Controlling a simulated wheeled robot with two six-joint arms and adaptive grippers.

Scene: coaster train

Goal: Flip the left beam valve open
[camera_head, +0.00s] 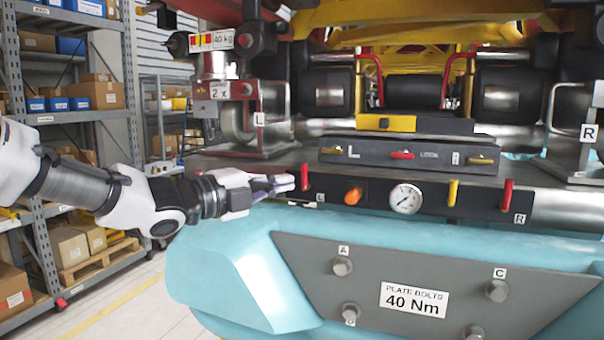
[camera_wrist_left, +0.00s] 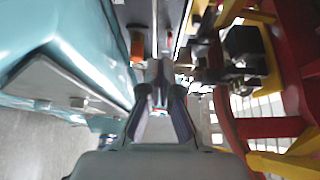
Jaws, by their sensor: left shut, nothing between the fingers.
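The left beam valve is a small red lever (camera_head: 304,177) standing upright at the left end of the dark front panel, by an L label (camera_head: 320,197). My left gripper (camera_head: 284,183) comes in from the left with its fingertips just left of this lever; I cannot tell whether they touch it. The gripper is shut and empty. Its fingers also show in the left wrist view (camera_wrist_left: 161,92), where the lever cannot be made out clearly. My right gripper is not in view.
On the same panel are an orange knob (camera_head: 353,196), a round gauge (camera_head: 405,199), a yellow lever (camera_head: 452,192) and a red lever (camera_head: 507,195) by an R label. A L/R lock block (camera_head: 410,156) sits above. The teal body (camera_head: 215,270) bulges below; shelves (camera_head: 75,115) stand at left.

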